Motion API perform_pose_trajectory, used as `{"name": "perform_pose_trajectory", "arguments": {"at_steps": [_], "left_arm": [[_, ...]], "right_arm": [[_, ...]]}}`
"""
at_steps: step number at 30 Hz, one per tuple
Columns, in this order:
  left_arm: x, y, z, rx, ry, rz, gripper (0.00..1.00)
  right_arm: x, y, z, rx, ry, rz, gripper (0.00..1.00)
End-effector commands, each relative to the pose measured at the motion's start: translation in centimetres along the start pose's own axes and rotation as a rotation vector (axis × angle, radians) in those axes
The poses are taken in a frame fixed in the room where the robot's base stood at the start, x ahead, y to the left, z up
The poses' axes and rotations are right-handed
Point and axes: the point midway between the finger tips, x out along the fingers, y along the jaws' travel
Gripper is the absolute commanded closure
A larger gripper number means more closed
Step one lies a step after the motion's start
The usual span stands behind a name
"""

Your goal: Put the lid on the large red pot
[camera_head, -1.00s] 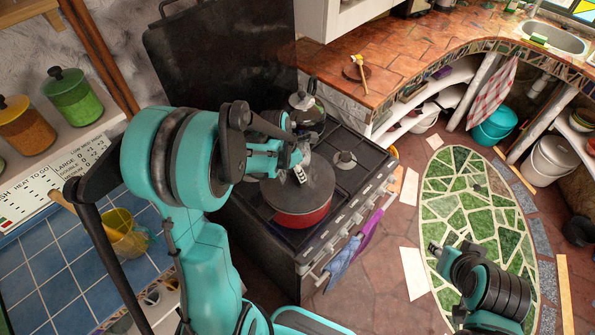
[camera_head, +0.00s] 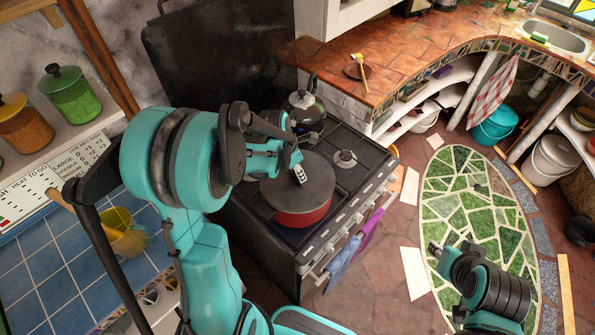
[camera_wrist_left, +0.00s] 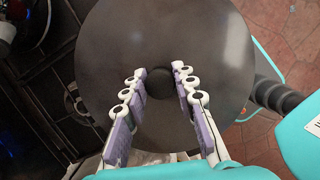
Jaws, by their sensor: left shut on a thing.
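The large red pot (camera_head: 305,218) stands on the front of the black stove in the head view. The dark round lid (camera_head: 318,178) covers its top, with the red side showing below the lid's rim. I cannot tell whether the lid is fully seated. My left gripper (camera_head: 299,167) is above the lid, shut on its knob. In the left wrist view, the lid (camera_wrist_left: 215,45) fills the middle, and its dark knob lies between the two fingers of the left gripper (camera_wrist_left: 160,74). My right gripper (camera_head: 434,248) is at the lower right, over the floor, far from the pot.
A dark kettle (camera_head: 304,107) stands on the stove behind the pot. A bare burner (camera_head: 344,158) is right of the pot. Purple and blue cloths (camera_head: 371,226) hang at the stove's front. A green mosaic (camera_head: 470,190) covers the open floor to the right.

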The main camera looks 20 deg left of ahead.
Motion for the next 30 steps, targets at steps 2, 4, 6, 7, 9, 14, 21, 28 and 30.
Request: {"name": "perform_pose_trajectory", "arguments": {"at_steps": [2, 4, 6, 7, 9, 14, 21, 28, 30], "left_arm": [[0.14, 0.00, -0.04, 0.000, 0.000, 0.000, 1.00], [0.21, 0.00, -0.06, 0.000, 0.000, 0.000, 1.00], [0.21, 0.00, -0.06, 0.000, 0.000, 0.000, 1.00], [0.20, 0.00, -0.05, 0.000, 0.000, 0.000, 1.00], [0.17, 0.00, -0.04, 0.000, 0.000, 0.000, 1.00], [0.16, 0.00, -0.04, 0.000, 0.000, 0.000, 1.00], [0.16, 0.00, -0.04, 0.000, 0.000, 0.000, 0.49], [0.18, 0.00, -0.05, 0.000, 0.000, 0.000, 0.28], [0.18, 0.00, -0.05, 0.000, 0.000, 0.000, 0.28]], "right_arm": [[0.18, 0.00, 0.13, 0.000, 0.000, 0.000, 0.66], [0.28, 0.00, 0.20, 0.000, 0.000, 0.000, 0.66], [0.31, 0.00, 0.22, 0.000, 0.000, 0.000, 0.66], [0.30, 0.00, 0.22, 0.000, 0.000, 0.000, 0.66], [0.27, 0.00, 0.20, 0.000, 0.000, 0.000, 0.66], [0.26, 0.00, 0.19, 0.000, 0.000, 0.000, 0.66], [0.27, 0.00, 0.19, 0.000, 0.000, 0.000, 0.66], [0.27, 0.00, 0.19, 0.000, 0.000, 0.000, 0.66], [0.27, 0.00, 0.19, 0.000, 0.000, 0.000, 0.66]]}}
